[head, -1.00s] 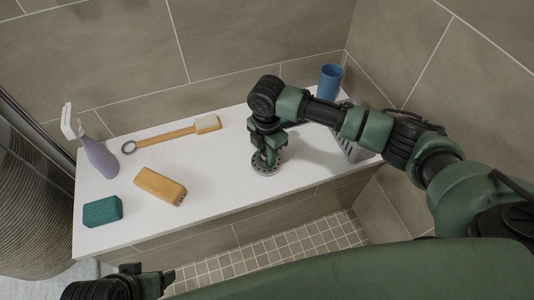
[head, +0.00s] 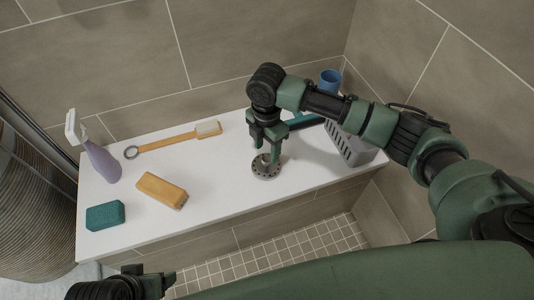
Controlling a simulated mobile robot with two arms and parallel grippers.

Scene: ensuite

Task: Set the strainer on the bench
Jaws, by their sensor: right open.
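The strainer (head: 265,170) is a small round grey metal disc with holes.
On the bench are a spray bottle (head: 98,155), a teal sponge (head: 105,215), a wooden brush (head: 160,190), a long-handled brush (head: 175,140), a blue cup (head: 330,82) and a grey basket (head: 350,148). A teal-handled item (head: 305,121) lies behind my right arm. Tiled walls close the back and right.

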